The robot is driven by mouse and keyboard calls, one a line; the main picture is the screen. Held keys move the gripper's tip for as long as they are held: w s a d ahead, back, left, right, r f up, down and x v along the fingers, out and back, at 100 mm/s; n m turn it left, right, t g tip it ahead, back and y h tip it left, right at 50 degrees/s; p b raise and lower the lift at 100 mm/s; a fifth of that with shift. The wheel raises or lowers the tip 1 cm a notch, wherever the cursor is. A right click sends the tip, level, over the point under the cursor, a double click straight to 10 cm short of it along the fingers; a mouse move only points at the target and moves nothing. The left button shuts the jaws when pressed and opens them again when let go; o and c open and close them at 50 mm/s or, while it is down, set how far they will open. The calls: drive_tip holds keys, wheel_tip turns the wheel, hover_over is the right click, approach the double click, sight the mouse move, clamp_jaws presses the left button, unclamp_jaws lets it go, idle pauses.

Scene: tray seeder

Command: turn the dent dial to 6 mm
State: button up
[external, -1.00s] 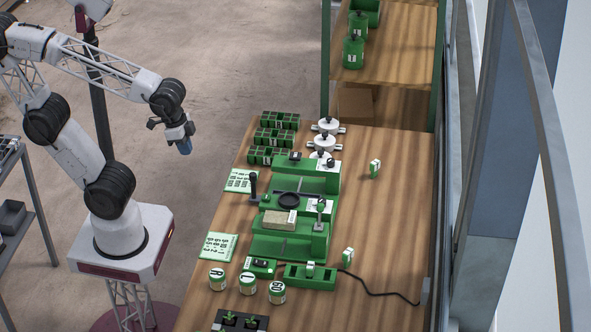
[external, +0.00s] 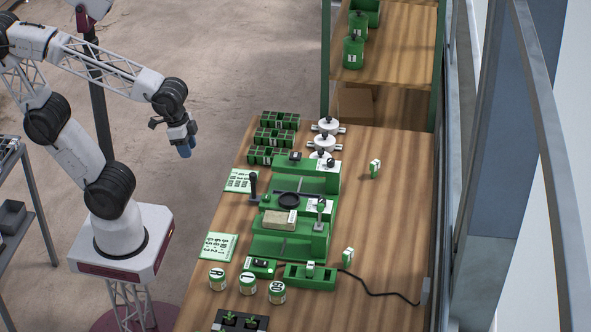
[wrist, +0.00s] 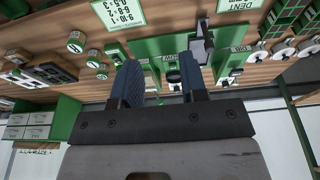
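The green seeder machine (external: 318,184) stands mid-bench in the external view. Its far section has a white panel with a dark knob (external: 331,163), which may be the dent dial. In the wrist view, a dark knob (wrist: 235,72) shows near the DIB label at the right; its setting is too small to read. A card headed DENT (wrist: 236,5) lies at the top edge, partly cut off. My gripper (external: 186,151) hangs in the air left of the bench, apart from the machine. In the wrist view my gripper (wrist: 161,72) has its blue fingers apart with nothing held.
Green cell trays (external: 273,137) and white round parts (external: 326,125) stand at the bench's far end. Labelled pots (external: 247,283) and a small green unit (external: 310,276) are near the front. A lever (external: 253,183) stands at the machine's left. The bench's right side (external: 385,220) is mostly clear.

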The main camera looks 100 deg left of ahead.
drive_tip(key=shift+o, duration=1.1)
drive_tip(key=w+a+r+n, duration=0.2)
drive_tip(key=w+a+n, duration=0.1)
drive_tip(key=w, duration=0.9)
drive_tip(key=shift+a+n+g, duration=0.2)
drive_tip(key=shift+n+g, duration=0.2)
drive_tip(key=shift+n, duration=0.1)
drive_tip(key=n+g, duration=0.2)
drive_tip(key=n, duration=0.8)
hover_over(331, 160)
drive_tip(key=f, duration=0.8)
drive_tip(key=shift+s+d+f, duration=0.25)
drive_tip(key=shift+s+f, duration=0.05)
drive_tip(key=shift+s, duration=0.05)
drive_tip(key=shift+w+a+f, duration=0.25)
drive_tip(key=shift+w+a, duration=0.05)
drive_tip(key=shift+w, duration=0.05)
drive_tip(key=shift+f, duration=3.9)
